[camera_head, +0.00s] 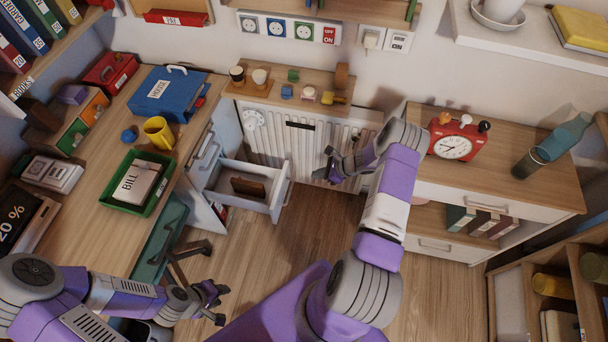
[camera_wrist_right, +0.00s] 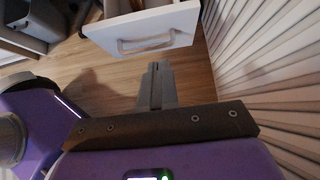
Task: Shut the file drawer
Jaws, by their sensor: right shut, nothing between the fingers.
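The white file drawer (camera_head: 238,203) stands pulled out from the desk's side cabinet, with a brown block (camera_head: 248,187) inside. Its front panel faces right, toward the radiator side. In the right wrist view the drawer front (camera_wrist_right: 180,28) and its pale handle (camera_wrist_right: 145,44) show at the top. My right gripper (camera_head: 325,172) is to the right of the drawer, apart from it. In the wrist view its fingers (camera_wrist_right: 157,80) are together and empty, pointing toward the drawer front. My left gripper (camera_head: 216,302) is open and empty, low beside the desk.
A ribbed white radiator (camera_head: 300,147) stands behind the drawer and my right gripper. The wooden desk (camera_head: 88,232) is at left, with a green tray (camera_head: 128,207). A white cabinet with a red clock (camera_head: 458,138) is at right. The floor (camera_head: 310,230) before the drawer is clear.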

